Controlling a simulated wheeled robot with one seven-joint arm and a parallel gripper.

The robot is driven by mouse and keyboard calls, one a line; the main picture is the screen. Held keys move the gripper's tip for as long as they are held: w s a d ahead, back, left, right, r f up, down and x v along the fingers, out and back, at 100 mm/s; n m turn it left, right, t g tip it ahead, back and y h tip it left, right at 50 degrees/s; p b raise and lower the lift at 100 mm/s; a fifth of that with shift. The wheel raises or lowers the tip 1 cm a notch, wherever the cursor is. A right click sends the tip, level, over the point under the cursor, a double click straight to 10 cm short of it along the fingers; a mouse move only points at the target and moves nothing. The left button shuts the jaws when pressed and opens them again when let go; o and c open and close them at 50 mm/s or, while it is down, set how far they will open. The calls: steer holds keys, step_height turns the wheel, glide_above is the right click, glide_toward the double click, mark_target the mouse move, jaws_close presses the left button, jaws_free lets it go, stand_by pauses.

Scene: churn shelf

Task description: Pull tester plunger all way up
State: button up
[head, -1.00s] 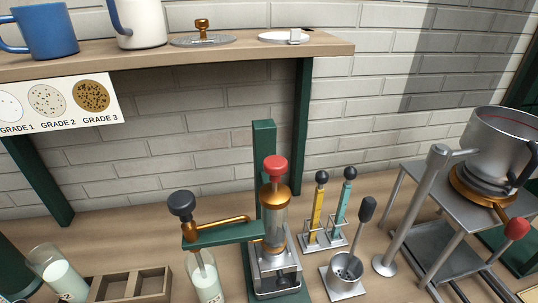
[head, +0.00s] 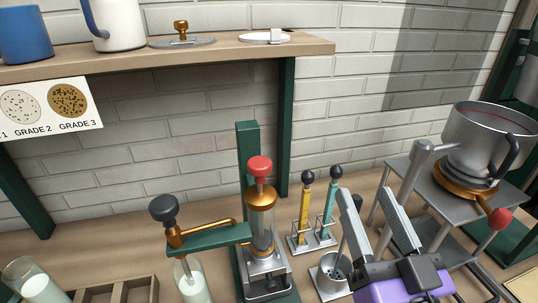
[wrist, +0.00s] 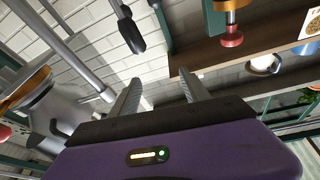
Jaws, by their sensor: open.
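The tester (head: 247,205) is a green upright stand on the bench with a clear cylinder under a bronze cap. Its plunger has a red knob (head: 260,167) that sits close above the cap. In the wrist view, which is upside down, a red knob (wrist: 231,40) hangs below a bronze part at the upper right. My gripper (head: 368,188) is at the lower right of the head view, to the right of the tester and apart from it. Its two grey fingers are spread and empty, also in the wrist view (wrist: 158,77).
A black-knobbed lever (head: 163,208) on a green arm stands left of the tester above a milk bottle (head: 195,283). Yellow (head: 305,205) and teal (head: 330,210) tools and a dark-handled dipper cup (head: 333,275) stand between tester and gripper. A steel pot (head: 480,145) is right.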

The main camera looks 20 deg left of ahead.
mark_target(253, 159)
steer(key=w+a+r+n+g+y, duration=0.1)
steer(key=a+r+n+g+y, duration=0.35)
steer(key=a+r, duration=0.35)
steer(key=a+f+n+g, duration=0.1)
steer(key=s+a+f+n+g, duration=0.1)
steer(key=a+f, duration=0.1)
steer(key=s+a+f+n+g+y, duration=0.1)
steer(key=f+g, duration=0.1)
steer(key=shift+a+f, duration=0.1)
steer(key=shift+a, duration=0.3)
steer(key=shift+p+x, duration=0.3)
steer(key=shift+x, duration=3.45)
jaws_close()
